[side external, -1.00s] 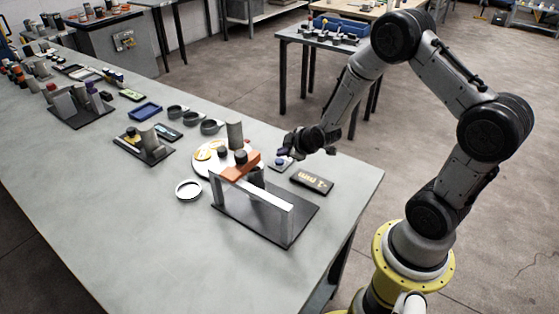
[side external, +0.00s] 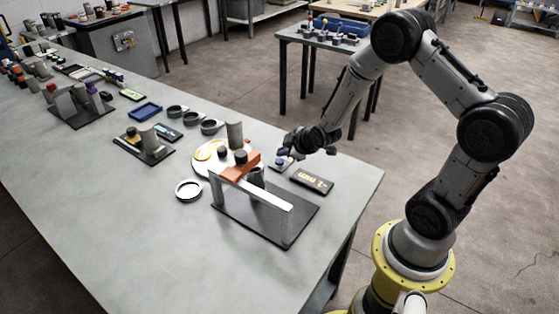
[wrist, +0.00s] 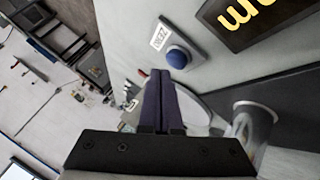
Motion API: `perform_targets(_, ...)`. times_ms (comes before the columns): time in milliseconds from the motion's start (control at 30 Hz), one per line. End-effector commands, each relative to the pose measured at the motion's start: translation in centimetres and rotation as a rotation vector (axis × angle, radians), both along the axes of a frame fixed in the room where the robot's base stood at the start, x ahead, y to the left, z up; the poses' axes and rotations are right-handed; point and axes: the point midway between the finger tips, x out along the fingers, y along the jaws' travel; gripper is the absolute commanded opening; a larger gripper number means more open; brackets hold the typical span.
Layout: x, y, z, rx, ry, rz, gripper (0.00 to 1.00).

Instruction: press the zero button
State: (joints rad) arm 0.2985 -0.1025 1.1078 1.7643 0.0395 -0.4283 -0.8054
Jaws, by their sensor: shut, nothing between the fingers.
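The zero button is a round blue cap (wrist: 178,57) on a small grey box, with a white label reading ZERO (wrist: 160,36) beside it. In the side view the button box (side external: 280,163) is on the bench, partly hidden by my gripper (side external: 287,151). In the wrist view my gripper (wrist: 161,72) is shut and empty, its dark fingers together. Their tips appear just beside and below the blue cap in the picture. I cannot tell whether they touch it.
A black display box (side external: 312,181) with yellow characters lies right of the button. A gantry stand (side external: 285,225) with an orange block (side external: 240,167) stands in front. A grey cylinder (side external: 235,134) and a round white plate (side external: 203,168) are to the left.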

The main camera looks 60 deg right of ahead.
Motion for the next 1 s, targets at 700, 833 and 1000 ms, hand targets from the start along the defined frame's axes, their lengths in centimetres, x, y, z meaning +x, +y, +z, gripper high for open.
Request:
perform_targets(700,-0.01,-0.01,-0.01,0.0,0.0,0.0,0.0)
perform_targets(833,-0.01,0.0,-0.21,0.0,0.001,0.0,0.0)
perform_targets(1000,-0.02,0.01,-0.77,0.0,0.001,0.0,0.0)
